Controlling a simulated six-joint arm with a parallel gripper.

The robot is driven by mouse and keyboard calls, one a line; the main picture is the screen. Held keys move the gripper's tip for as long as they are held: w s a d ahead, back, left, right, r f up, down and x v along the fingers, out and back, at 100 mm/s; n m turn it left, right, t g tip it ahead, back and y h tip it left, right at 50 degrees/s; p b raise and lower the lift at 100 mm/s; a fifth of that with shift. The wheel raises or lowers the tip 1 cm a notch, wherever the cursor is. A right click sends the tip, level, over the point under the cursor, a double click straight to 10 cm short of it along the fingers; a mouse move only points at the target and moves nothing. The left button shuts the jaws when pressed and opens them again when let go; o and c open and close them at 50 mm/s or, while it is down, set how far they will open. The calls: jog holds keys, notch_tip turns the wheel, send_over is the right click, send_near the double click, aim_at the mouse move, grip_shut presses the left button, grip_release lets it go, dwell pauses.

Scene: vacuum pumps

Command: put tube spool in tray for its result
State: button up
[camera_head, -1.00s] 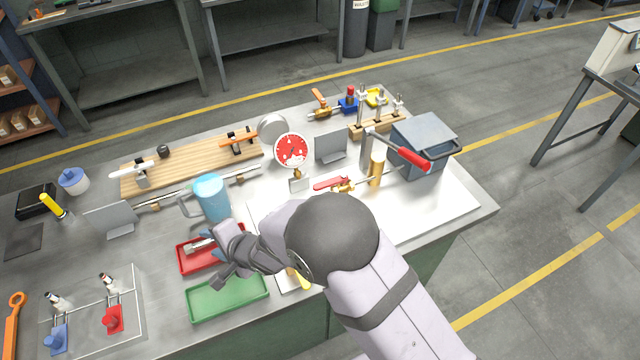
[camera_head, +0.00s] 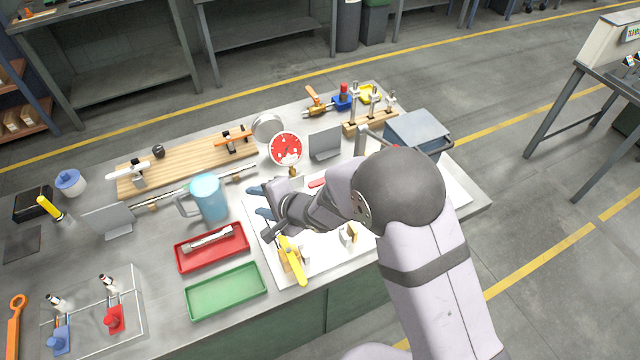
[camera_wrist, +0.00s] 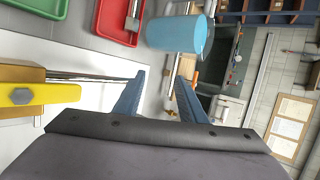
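The tube spool (camera_head: 208,240), a grey metal tube with wider ends, lies in the red tray (camera_head: 240,261). In the wrist view, part of the spool (camera_wrist: 132,22) shows in the red tray (camera_wrist: 112,30) at the top. The green tray (camera_head: 227,292) is empty in front of the red one. My gripper (camera_head: 258,201) is above the white board's left part, right of the blue pitcher and apart from the spool. In the wrist view its two blue fingers (camera_wrist: 160,78) stand apart with nothing between them.
The blue pitcher (camera_head: 208,197) stands behind the red tray. A yellow-handled valve (camera_head: 293,262) is on the white board (camera_head: 318,258) below my gripper. A red dial gauge (camera_head: 286,149) stands behind it.

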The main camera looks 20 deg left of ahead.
jog(key=shift+m+t, duration=0.6)
jog(key=shift+m, duration=0.1)
jog(key=w+d, duration=0.2)
jog(key=d, duration=0.1)
jog(key=w+d+r, duration=0.1)
jog(key=w+d, duration=0.2)
jog(key=d, duration=0.1)
jog(key=w+d+r, duration=0.1)
jog(key=w+d, duration=0.2)
jog(key=d, duration=0.1)
jog(key=shift+d, duration=0.25)
jog(key=shift+w+d, duration=0.2)
jog(key=shift+d, duration=0.6)
grip_shut()
